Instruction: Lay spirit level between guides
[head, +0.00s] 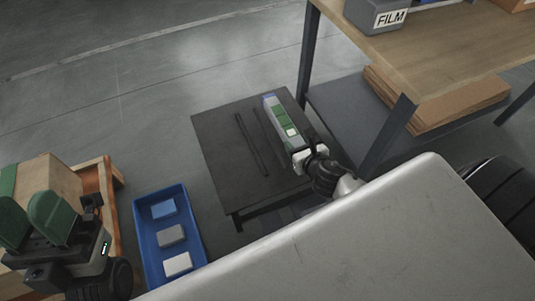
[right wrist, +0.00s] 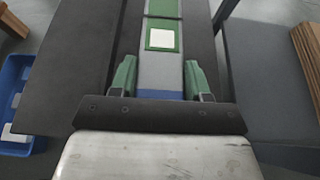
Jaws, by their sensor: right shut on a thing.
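The spirit level (head: 282,119) is a long grey bar with green bands, a white window and blue at its ends. It lies along the right side of the low black table (head: 215,140), right of the guides. The guides are two thin dark parallel strips, the left guide (head: 251,145) and the right guide (head: 266,134). My right gripper (head: 293,146) is shut on the level's near end; its green fingers flank the bar in the right wrist view (right wrist: 160,78). I cannot tell whether the bar touches the tabletop. My left gripper (head: 32,208) is open and empty, far left.
A blue bin (head: 196,236) with several small blocks stands left of the table. A wooden stand with a cardboard box (head: 52,183) is at the left. A workbench (head: 440,55) with a dark leg and lower shelf stands close to the right of the table.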

